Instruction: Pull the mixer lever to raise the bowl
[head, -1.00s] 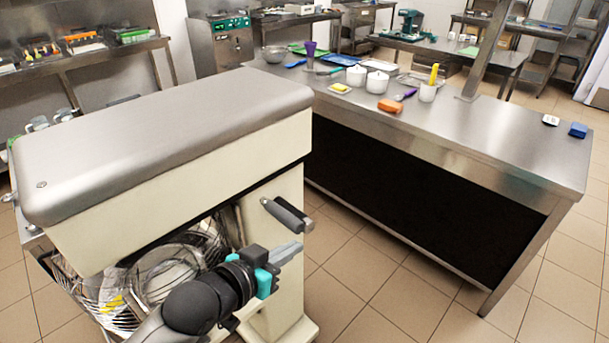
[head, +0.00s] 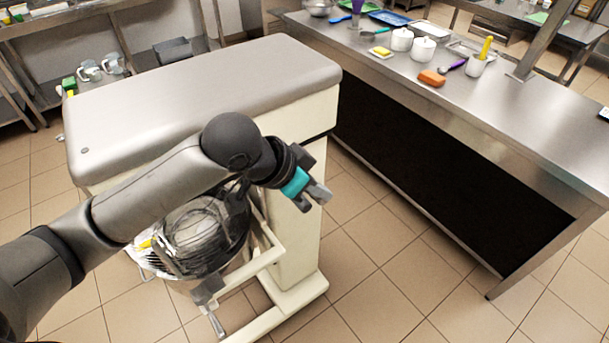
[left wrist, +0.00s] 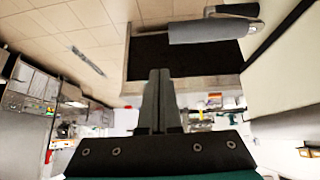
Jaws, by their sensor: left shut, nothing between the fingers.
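The mixer (head: 215,85) is a cream machine with a grey metal top, left of centre in the head view. Its lever (left wrist: 207,29) is a grey cylindrical handle at the upper right of the left wrist view. My left gripper (head: 321,193) is at the mixer's right side, fingers together and empty. In the left wrist view its fingertips (left wrist: 160,76) are below and left of the lever, with a visible gap. The bowl (head: 200,240) is under the mixer head, partly hidden by a wire guard and my arm.
Open tiled floor (head: 400,265) lies between mixer and table. Shelves (head: 60,25) stand at the back left.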

